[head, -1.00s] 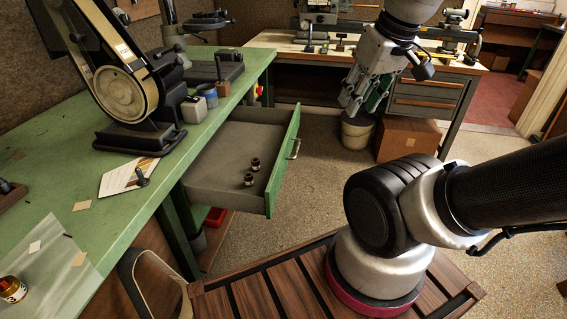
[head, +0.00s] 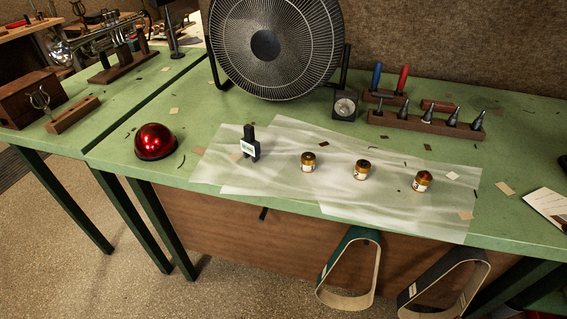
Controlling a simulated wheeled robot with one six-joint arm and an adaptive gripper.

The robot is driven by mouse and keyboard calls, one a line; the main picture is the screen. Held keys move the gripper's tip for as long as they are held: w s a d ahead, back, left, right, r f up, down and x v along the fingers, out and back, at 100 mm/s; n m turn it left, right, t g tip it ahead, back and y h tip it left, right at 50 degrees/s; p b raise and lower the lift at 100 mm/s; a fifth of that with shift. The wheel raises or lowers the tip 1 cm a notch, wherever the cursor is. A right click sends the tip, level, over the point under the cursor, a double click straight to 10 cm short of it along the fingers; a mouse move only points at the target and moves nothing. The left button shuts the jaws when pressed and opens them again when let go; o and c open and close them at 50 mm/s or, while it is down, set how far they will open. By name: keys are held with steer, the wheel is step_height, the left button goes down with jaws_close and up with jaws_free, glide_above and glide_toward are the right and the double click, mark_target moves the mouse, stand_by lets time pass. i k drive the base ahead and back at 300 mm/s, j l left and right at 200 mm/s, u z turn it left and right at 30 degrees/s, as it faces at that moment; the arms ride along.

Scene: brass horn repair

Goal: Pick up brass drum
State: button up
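Three small brass-coloured drums stand in a row on a pale translucent sheet (head: 270,185) on the green bench. The left drum (head: 308,163) has a dark top. The middle drum (head: 361,171) carries a white label. The right drum (head: 422,182) has a reddish-brown top and sits nearer the sheet's right end. They are apart from one another and upright. I cannot tell which one the task names. My gripper is not in view.
A black holder with a white label (head: 249,146) stands left of the drums. A red dome (head: 155,142) is farther left. A large fan (head: 277,45), a dial gauge (head: 345,105) and a wooden tool rack (head: 425,122) stand behind. Belts (head: 350,268) hang below the front edge.

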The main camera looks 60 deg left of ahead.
mark_target(307, 165)
steer(key=u, duration=2.1)
steer(key=i+l, duration=0.1)
steer(key=i, duration=0.2)
